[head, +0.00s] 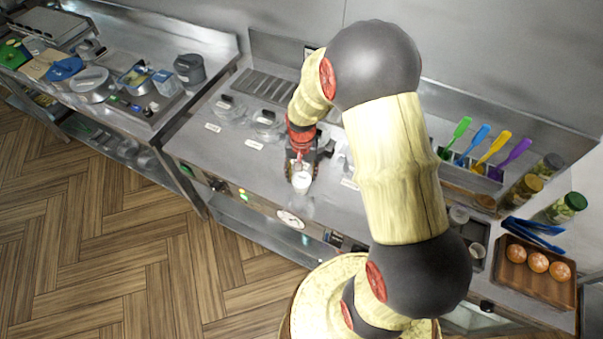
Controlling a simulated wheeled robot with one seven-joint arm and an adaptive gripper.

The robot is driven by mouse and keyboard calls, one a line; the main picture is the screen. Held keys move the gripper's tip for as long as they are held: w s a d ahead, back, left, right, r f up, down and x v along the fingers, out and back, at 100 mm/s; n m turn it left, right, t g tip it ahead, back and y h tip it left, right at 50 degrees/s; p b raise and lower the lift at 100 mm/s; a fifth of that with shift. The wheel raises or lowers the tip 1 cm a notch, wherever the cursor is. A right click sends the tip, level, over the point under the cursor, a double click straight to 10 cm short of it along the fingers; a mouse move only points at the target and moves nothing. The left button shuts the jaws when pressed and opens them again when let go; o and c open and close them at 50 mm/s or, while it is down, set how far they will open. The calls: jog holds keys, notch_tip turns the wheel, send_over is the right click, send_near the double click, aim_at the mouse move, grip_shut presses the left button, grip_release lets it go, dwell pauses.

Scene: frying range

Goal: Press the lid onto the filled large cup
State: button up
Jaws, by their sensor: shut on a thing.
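My gripper (301,172) points down over the front part of the steel counter, near its middle. It is shut on a small white round thing (302,182) at its fingertips. At this size I cannot tell whether this is the lid, the cup's top, or both together. A faint, pale, see-through shape (303,207) shows just below it, too unclear to name. My wrist and fingers hide part of the counter behind them.
Clear lidded containers (267,122) stand left of my gripper, with white labels before them. Coloured scoops (458,130), jars (565,207), blue tongs (535,233) and a wooden tray (553,284) with orange-brown balls are at the right. My arm hides the counter's middle right.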

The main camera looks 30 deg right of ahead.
dwell(0.4)
jog(key=o, duration=0.8)
jog(key=shift+o, duration=0.6)
jog(key=o, duration=0.3)
jog(key=shift+o, duration=0.2)
jog(key=shift+r, duration=0.1)
jog(key=shift+r+p, duration=2.3)
jog(key=shift+r, duration=1.1)
jog(key=shift+c, duration=0.3)
grip_shut()
